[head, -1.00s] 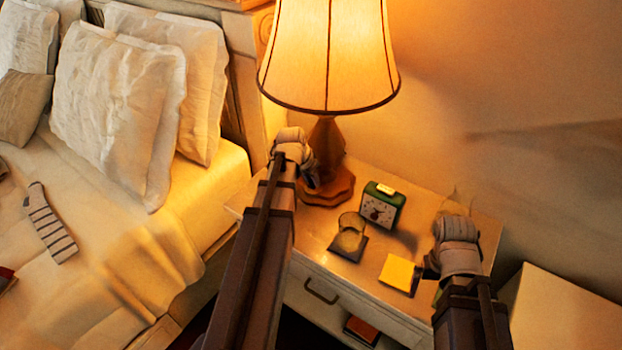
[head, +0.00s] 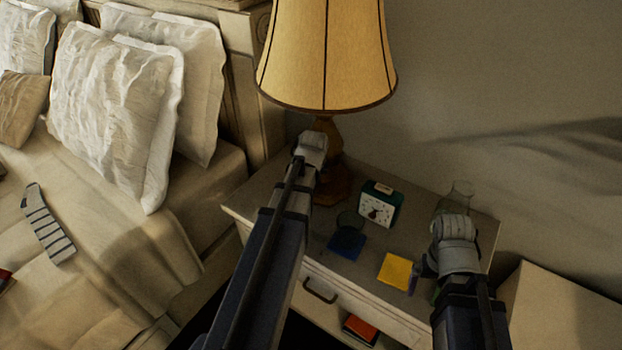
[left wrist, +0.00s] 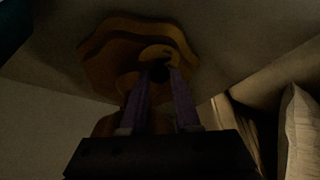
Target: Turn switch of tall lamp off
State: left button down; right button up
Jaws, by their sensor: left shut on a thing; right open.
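The tall lamp (head: 326,58) stands at the back of the nightstand, upright, with a cream shade and a brown wooden stem and base. Its shade is unlit. My left gripper (head: 318,146) is at the lamp's stem, below the shade; its fingertips are hard to see there. In the left wrist view, its two fingers (left wrist: 160,74) close on a small yellowish-brown part, which looks like the lamp switch (left wrist: 158,53), in front of the lamp's scalloped wooden base (left wrist: 98,45). My right gripper (head: 418,272) is open and empty over the nightstand's front right.
The nightstand (head: 265,195) carries a green clock (head: 380,205), a blue coaster (head: 346,243) with a glass, a yellow notepad (head: 394,271) and another glass (head: 459,194) behind my right gripper. The bed with pillows (head: 115,110) is at the left.

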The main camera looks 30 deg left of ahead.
dwell(0.5)
pick_arm(q)
jog(key=c, duration=0.6)
grip_release()
jog(key=shift+c, duration=0.2)
jog(key=p+v, duration=0.7)
jog(key=shift+r, duration=0.4)
pick_arm(e)
notch_tip(320, 180, up, 7)
jog(key=shift+r, duration=0.15)
pick_arm(q)
jog(key=shift+d, duration=0.15)
